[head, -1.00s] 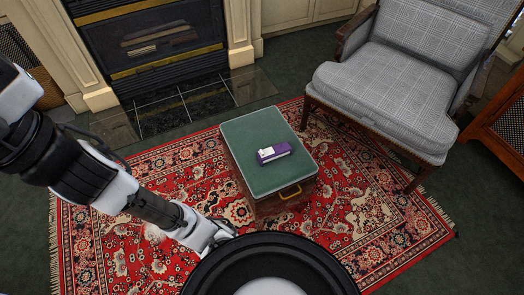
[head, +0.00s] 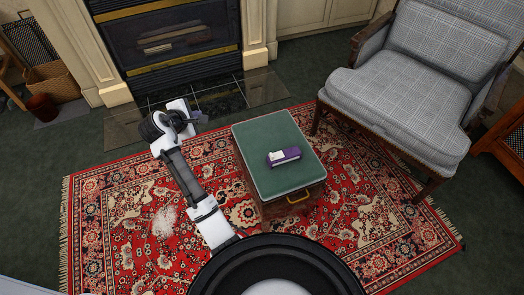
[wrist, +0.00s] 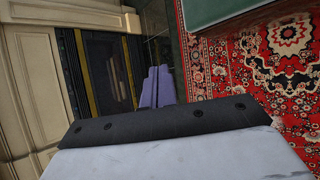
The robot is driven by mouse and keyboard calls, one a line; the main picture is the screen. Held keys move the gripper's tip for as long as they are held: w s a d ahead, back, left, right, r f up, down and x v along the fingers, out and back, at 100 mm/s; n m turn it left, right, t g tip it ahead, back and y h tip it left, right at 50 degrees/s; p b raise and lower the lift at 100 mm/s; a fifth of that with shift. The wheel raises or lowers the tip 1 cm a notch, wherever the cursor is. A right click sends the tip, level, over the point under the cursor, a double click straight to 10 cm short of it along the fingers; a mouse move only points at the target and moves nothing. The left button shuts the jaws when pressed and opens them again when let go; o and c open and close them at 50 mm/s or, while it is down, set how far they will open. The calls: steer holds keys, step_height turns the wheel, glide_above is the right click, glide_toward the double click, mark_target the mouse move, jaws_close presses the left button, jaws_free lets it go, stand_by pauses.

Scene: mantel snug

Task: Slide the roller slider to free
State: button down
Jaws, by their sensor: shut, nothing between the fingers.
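The roller slider seems to be the small purple and white device (head: 284,157) lying on the green top of a wooden box (head: 262,140). Its slider is too small to make out. My gripper (head: 196,117) is left of the box, above the rug near the hearth, apart from the device. In the wrist view its purple fingers (wrist: 157,87) are together with nothing between them. The device is out of the wrist view, which shows only a corner of the green top (wrist: 225,12).
A fireplace (head: 170,40) with a dark tiled hearth (head: 240,95) stands behind the box. A grey checked armchair (head: 410,90) is close on the right. A wicker basket (head: 52,82) sits at the far left.

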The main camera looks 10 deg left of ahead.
mark_target(270, 157)
steer(key=s+d+f+n+g+h, duration=0.1)
steer(key=s+d+f+g+h, duration=0.4)
steer(key=d+f, duration=0.5)
steer(key=shift+s+d+f+n+g+h, duration=0.25)
steer(key=shift+d+n+g+h, duration=0.15)
steer(key=shift+d+g+h, duration=0.25)
steer(key=shift+d+t, duration=0.15)
steer(key=shift+t, duration=0.1)
steer(key=x, duration=1)
steer(key=shift+f, duration=0.1)
steer(key=shift+w+d, duration=0.35)
steer(key=shift+d, duration=0.15)
steer(key=shift+w+d, duration=0.35)
steer(key=shift+d, duration=0.2)
steer(key=shift+w+d+p, duration=0.3)
steer(key=shift+d, duration=0.3)
